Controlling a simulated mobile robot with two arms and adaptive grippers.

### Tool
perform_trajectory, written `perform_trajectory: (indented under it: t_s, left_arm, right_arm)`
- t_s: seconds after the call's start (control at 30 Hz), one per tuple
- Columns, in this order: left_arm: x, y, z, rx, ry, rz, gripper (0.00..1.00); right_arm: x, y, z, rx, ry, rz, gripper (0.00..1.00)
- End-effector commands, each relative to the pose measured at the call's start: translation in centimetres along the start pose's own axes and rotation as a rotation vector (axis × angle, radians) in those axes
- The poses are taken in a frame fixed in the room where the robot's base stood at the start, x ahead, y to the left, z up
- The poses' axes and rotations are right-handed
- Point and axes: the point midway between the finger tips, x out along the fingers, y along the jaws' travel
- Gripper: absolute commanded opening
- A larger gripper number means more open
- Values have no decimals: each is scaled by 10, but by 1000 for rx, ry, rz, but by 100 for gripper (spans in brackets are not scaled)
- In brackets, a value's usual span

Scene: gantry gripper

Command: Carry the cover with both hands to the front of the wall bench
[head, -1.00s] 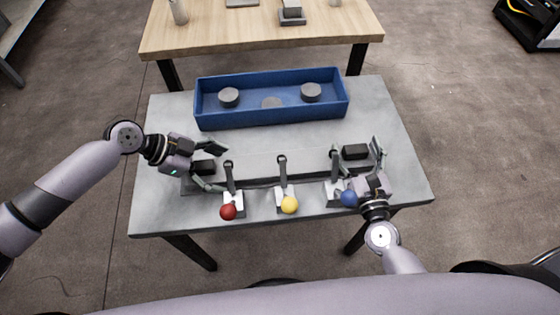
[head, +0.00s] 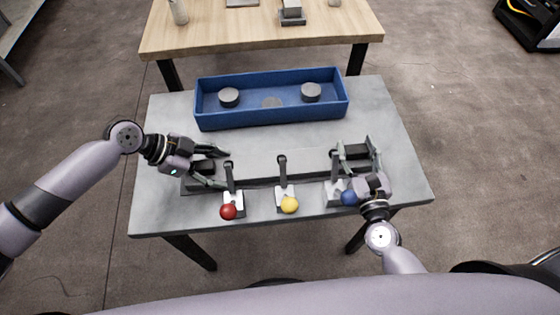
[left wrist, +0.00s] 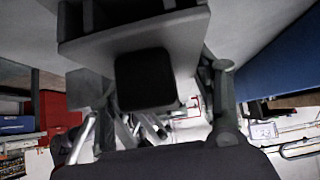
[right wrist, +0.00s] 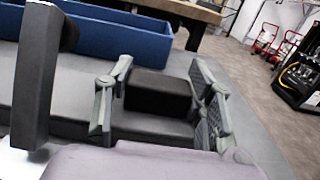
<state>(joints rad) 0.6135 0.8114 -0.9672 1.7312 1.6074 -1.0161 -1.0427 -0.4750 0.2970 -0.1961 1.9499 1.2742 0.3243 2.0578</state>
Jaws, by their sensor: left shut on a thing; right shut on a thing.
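The cover (head: 260,166) is a long, flat grey piece lying on the grey table, with a black block-shaped handle at each end. My left gripper (head: 212,167) is shut on the left handle (left wrist: 145,80). My right gripper (head: 357,150) is shut on the right handle (right wrist: 158,93), with one finger on each side of it. Three clamp levers with a red knob (head: 229,212), a yellow knob (head: 289,205) and a blue knob (head: 348,198) stand along the cover's near edge, their arms upright.
A blue tray (head: 270,118) with several grey discs stands behind the cover. A wooden bench (head: 330,30) with small objects stands beyond the grey table (head: 385,110). Another bench edge (head: 18,30) shows at the upper left. Floor is free at the right.

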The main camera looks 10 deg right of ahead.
Motion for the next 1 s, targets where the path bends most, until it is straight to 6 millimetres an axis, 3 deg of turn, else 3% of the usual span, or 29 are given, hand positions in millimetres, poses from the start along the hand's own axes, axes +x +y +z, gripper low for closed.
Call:
perform_trajectory:
  t_s: [0.23,0.57,1.0]
  left_arm:
    - [0,0,0,-1,0,-1,8]
    - [-2,-1,-2,0,1,-2,8]
    - [-30,-1,-30,0,1,-2,8]
  right_arm:
    - [0,0,0,0,0,0,0]
    - [0,0,3,1,-2,0,0]
    - [0,0,43,2,-2,-1,0]
